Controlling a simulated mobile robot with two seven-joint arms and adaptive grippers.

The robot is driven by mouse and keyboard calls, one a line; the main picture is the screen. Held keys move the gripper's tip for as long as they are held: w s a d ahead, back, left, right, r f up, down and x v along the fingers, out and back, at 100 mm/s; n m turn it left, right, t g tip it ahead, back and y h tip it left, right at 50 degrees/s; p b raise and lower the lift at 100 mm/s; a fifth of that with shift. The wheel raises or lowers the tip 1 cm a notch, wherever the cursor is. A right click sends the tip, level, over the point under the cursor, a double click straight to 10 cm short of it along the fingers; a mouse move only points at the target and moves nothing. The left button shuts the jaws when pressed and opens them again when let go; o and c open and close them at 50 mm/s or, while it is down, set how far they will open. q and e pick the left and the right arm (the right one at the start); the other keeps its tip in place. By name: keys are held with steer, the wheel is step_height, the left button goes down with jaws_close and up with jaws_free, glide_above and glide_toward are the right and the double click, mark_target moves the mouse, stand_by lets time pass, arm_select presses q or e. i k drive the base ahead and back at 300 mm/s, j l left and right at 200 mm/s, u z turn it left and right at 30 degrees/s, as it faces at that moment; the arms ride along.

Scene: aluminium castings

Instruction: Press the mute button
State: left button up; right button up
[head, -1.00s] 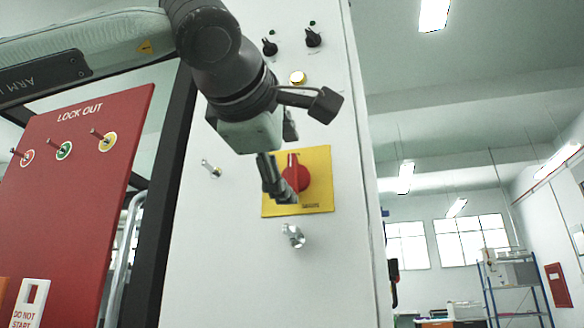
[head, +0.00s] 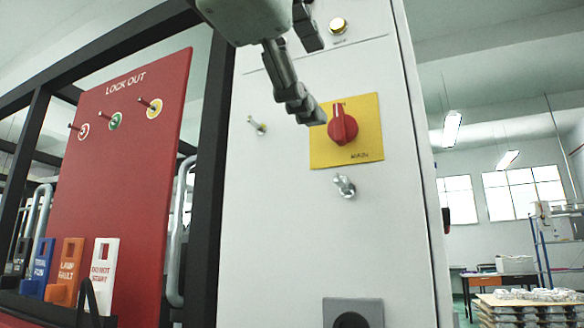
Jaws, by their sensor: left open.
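A small round yellow button (head: 338,26) with a pale metal rim sits near the top of the white cabinet panel (head: 285,220). No label reading mute is legible, so I cannot tell whether it is the mute button. My left gripper (head: 318,83) comes in from the top, with its two dark fingers spread apart and nothing between them. One finger hangs just left of the yellow button; the other reaches down to the upper left of the red rotary switch. I cannot tell if it touches the panel. My right gripper is not in view.
The red MAIN switch (head: 343,126) sits on a yellow plate (head: 368,148). Metal toggles (head: 344,187) (head: 257,126) stick out from the panel. A grey square fitting (head: 353,305) is at the bottom. A red lock-out board (head: 120,190) with pegs and tags stands left of a black post.

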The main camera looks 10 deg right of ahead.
mark_target(337, 26)
steer(key=k+j, duration=1.25)
